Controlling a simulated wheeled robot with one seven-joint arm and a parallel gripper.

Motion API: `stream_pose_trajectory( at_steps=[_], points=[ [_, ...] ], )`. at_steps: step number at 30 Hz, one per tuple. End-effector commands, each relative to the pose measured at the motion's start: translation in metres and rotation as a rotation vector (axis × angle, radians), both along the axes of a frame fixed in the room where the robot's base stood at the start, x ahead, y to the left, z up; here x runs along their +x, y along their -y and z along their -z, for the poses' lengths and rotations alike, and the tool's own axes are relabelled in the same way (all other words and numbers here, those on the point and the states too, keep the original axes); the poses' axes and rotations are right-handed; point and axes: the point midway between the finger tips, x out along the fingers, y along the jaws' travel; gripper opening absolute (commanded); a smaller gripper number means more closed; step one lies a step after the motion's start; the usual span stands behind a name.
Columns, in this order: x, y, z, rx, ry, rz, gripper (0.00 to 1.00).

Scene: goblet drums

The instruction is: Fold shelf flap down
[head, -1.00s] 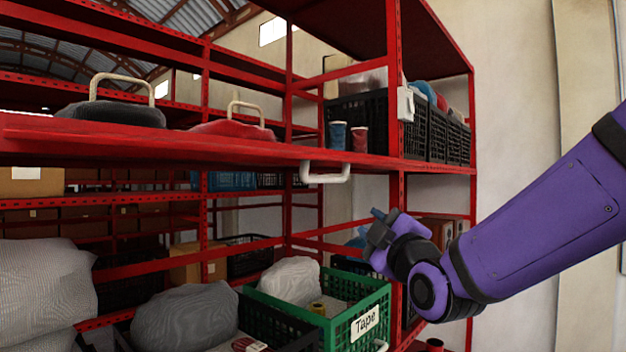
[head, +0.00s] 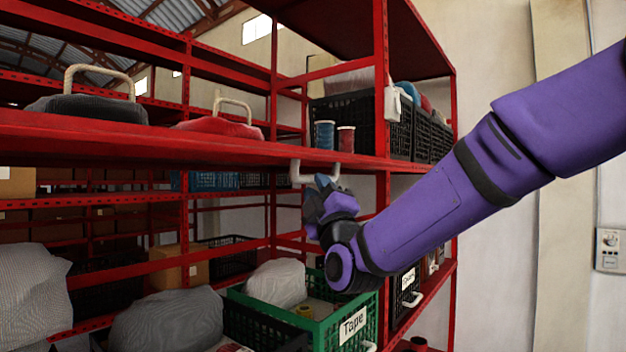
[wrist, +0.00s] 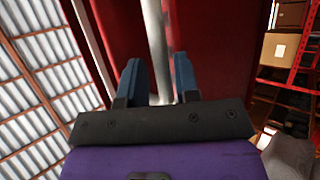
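The red shelf flap (head: 200,155) lies roughly level across the rack at mid height. A pale U-shaped handle (head: 298,172) hangs under its right part. My gripper (head: 322,184) is just below and in front of the handle, fingers pointing up, and hides part of it. In the wrist view my gripper (wrist: 158,75) has its two blue-grey fingers apart. A pale bar of the handle (wrist: 156,45) shows between them, with gaps on both sides. I cannot tell how deep the bar sits between the fingers. The red underside of the flap (wrist: 120,40) is behind it.
A green Tape crate (head: 335,325) and grey sacks (head: 165,320) are below. A red upright (head: 382,150) stands right of my gripper.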

Motion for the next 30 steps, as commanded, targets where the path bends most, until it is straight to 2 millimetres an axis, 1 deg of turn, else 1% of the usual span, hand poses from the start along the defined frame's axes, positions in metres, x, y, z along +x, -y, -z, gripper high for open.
stream_pose_trajectory(
  at_steps=[3,7,12,19,20,21,23,30],
  points=[
    [0.013,-0.005,-0.011,0.002,0.000,0.000,0.29],
    [0.021,-0.008,-0.018,0.001,-0.001,-0.001,0.29],
    [0.025,-0.010,-0.022,-0.001,-0.001,-0.002,0.29],
    [0.025,-0.010,-0.022,-0.001,-0.001,-0.002,0.29],
    [0.025,-0.010,-0.022,0.000,-0.002,-0.001,0.23],
    [0.025,-0.010,-0.022,0.000,-0.002,-0.001,0.13],
    [0.025,-0.010,-0.022,0.000,-0.002,-0.001,0.00],
    [0.024,-0.010,-0.023,-0.010,-0.008,-0.001,0.00]
  ],
)
